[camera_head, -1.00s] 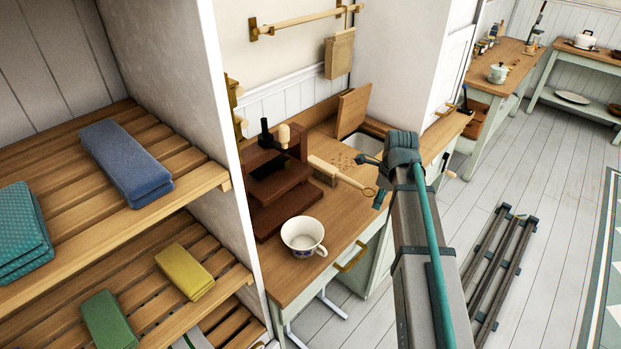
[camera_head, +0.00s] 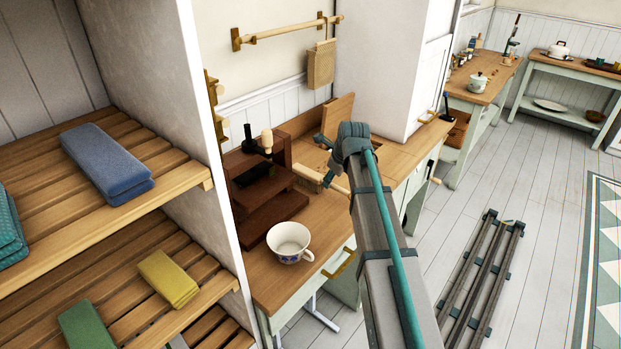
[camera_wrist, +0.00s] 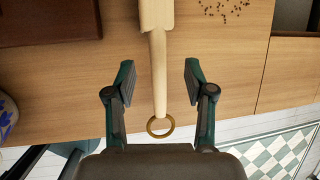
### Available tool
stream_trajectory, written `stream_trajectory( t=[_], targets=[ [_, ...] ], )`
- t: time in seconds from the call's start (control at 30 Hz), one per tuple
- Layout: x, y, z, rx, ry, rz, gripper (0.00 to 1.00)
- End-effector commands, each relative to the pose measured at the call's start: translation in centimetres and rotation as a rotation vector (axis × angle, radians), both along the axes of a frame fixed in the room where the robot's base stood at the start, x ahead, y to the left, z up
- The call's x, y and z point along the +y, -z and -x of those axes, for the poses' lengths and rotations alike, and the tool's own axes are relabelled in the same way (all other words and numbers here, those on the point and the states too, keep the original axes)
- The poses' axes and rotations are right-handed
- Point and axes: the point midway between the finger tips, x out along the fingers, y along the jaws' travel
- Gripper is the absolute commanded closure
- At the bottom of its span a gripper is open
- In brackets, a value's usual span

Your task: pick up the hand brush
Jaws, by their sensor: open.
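The hand brush (camera_wrist: 158,60) is pale wood, with a handle that ends in a brass ring. It lies on the wooden counter, and its far end is cut off by the top edge of the wrist view. In the head view the brush (camera_head: 307,174) is partly hidden behind my gripper (camera_head: 325,160). In the wrist view my gripper (camera_wrist: 159,82) is open, its fingers on either side of the handle with a gap on each side. Nothing is held. How high the fingers are above the counter I cannot tell.
A dark brown stepped stand (camera_head: 268,205) and a white cup (camera_head: 289,241) are left of the brush. Crumbs (camera_wrist: 222,8) lie right of it. A board (camera_head: 337,117) leans behind. The shelving's white upright (camera_head: 203,90) stands further left.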

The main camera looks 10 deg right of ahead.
Motion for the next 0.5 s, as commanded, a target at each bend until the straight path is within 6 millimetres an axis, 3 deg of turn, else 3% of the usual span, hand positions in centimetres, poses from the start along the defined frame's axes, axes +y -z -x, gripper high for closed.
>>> stream_trajectory(
  t=[0.5],
  targets=[
    [1.0,4.3,-2.1,0.001,-0.001,0.0,0.46]
  ],
)
